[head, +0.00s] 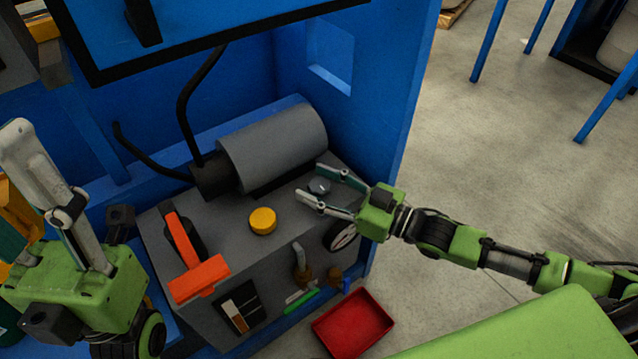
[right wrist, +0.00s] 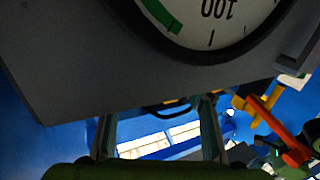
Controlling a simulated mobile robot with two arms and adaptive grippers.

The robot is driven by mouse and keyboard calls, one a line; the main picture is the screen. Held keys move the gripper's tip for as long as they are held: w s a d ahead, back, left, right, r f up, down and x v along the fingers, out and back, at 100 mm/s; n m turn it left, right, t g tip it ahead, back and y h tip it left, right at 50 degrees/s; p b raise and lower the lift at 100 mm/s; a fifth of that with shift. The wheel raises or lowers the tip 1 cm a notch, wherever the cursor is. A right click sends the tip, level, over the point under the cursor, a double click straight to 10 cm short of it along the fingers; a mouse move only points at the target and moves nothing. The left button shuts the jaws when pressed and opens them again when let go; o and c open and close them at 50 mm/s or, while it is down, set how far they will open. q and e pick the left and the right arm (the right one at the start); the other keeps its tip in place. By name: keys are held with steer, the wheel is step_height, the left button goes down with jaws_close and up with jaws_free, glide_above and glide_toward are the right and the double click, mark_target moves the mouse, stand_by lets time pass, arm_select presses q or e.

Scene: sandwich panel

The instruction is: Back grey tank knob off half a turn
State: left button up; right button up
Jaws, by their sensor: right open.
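The grey tank (head: 275,145) is a cylinder lying on top of the grey machine housing. A small grey knob (head: 319,187) stands on the housing top, just right of the tank. My right gripper (head: 311,183) is open, with one finger on each side of the knob; I cannot tell whether either finger touches it. The right wrist view shows both fingers (right wrist: 157,110) apart; the knob is not visible there. My left gripper (head: 65,215) is upright at the left edge; its jaw opening is unclear from this angle.
A yellow button (head: 263,221) and an orange-red handle (head: 195,265) are on the housing left of the knob. A gauge (head: 341,236) is on its front, also large in the wrist view (right wrist: 215,15). A red bin (head: 353,323) lies below. A blue wall (head: 375,100) stands behind.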

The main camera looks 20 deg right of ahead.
steer(key=v, duration=1.2)
steer(key=shift+d, duration=0.1)
stand_by(0.4)
